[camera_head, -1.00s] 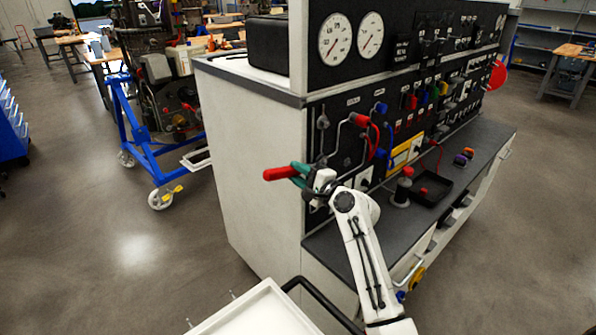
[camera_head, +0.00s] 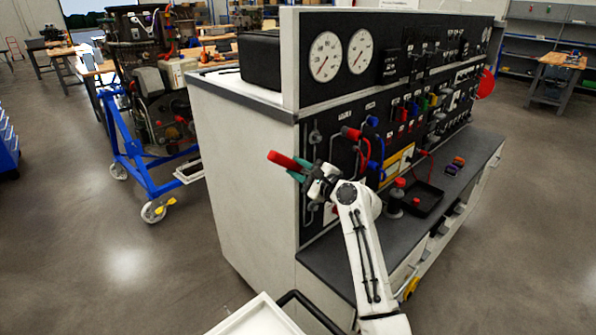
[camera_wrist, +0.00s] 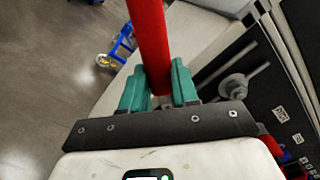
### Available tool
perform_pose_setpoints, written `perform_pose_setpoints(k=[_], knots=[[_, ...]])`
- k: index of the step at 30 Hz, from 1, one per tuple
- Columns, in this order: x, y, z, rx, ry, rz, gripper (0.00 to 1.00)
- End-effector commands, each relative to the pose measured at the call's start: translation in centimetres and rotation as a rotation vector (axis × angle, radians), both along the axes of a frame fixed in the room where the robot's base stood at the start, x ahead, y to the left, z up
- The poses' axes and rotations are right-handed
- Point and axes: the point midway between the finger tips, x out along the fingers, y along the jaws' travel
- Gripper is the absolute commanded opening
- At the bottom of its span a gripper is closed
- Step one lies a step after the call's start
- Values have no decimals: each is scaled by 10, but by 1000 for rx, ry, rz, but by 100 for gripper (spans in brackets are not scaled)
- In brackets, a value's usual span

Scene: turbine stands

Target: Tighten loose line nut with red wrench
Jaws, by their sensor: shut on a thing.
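The red wrench (camera_head: 288,161) is held in my gripper (camera_head: 299,171) in the head view, its red end pointing up and to the left, away from the panel. In the wrist view the red wrench (camera_wrist: 150,40) stands between the two green fingers of my gripper (camera_wrist: 159,85), which are shut on it. The wrench's far end is cut off by the wrist view's top edge. Metal tubing with a round grey fitting (camera_wrist: 234,86) is on the panel, to the right of the fingers and apart from them. I cannot tell whether this fitting is the loose line nut.
The black panel (camera_head: 345,110) of the white bench carries gauges, red and blue hoses and switches. A black tray (camera_head: 424,199) and a red-topped part (camera_head: 397,191) sit on its shelf. A blue engine stand (camera_head: 140,165) is at left.

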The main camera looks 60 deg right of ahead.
Motion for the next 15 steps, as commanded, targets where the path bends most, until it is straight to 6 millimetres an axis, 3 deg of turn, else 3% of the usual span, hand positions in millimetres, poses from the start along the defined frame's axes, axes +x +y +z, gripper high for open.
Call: perform_pose_setpoints(k=[15], knots=[[-10, 0, 1, -11, 2, -6, 0]])
